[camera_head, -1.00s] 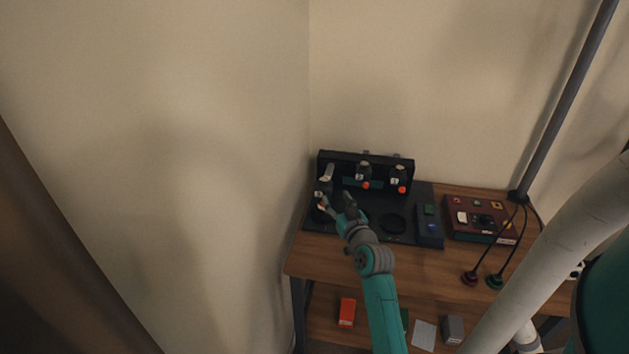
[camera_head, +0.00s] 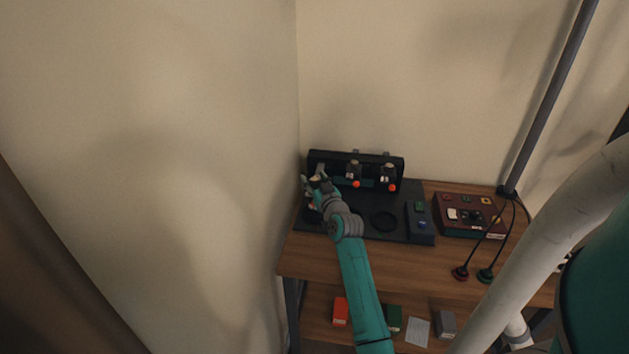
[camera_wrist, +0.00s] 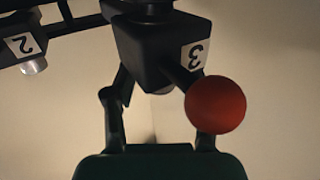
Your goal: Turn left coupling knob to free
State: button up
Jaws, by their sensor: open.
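A black stand (camera_head: 330,157) at the back of the dark base plate carries three coupling units in a row. The left unit is mostly hidden behind my gripper (camera_head: 315,184) in the head view. In the wrist view its black block (camera_wrist: 150,40) carries an upside-down label 3 and a red ball knob (camera_wrist: 215,104) on a short black stem. My gripper is open, its fingers rising either side of the space below the block; the ball overlaps the right finger. I cannot tell whether they touch. The unit labelled 2 (camera_wrist: 24,45) is at the upper left.
The middle unit's red ball (camera_head: 356,184) and the right unit's red ball (camera_head: 392,188) are close by on the right. A maroon control box (camera_head: 450,218) stands on the wooden table (camera_head: 400,262). The wall is close on the left.

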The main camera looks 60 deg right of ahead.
grip_shut()
jog(key=shift+n+t+y, duration=0.6)
jog(key=shift+n+y, duration=0.1)
jog(key=shift+y, duration=0.2)
jog(key=n+t+y, duration=0.1)
jog(key=n+y, duration=0.1)
jog(key=y, duration=0.1)
jog(key=n+t+y, duration=0.1)
jog(key=n+y, duration=0.1)
jog(key=y, duration=0.1)
jog(key=shift+d+n+y, duration=0.15)
jog(key=shift+n+y, duration=0.15)
jog(key=shift+y, duration=0.1)
jog(key=shift+n+y, duration=1.4)
jog(key=shift+y, duration=0.8)
grip_release()
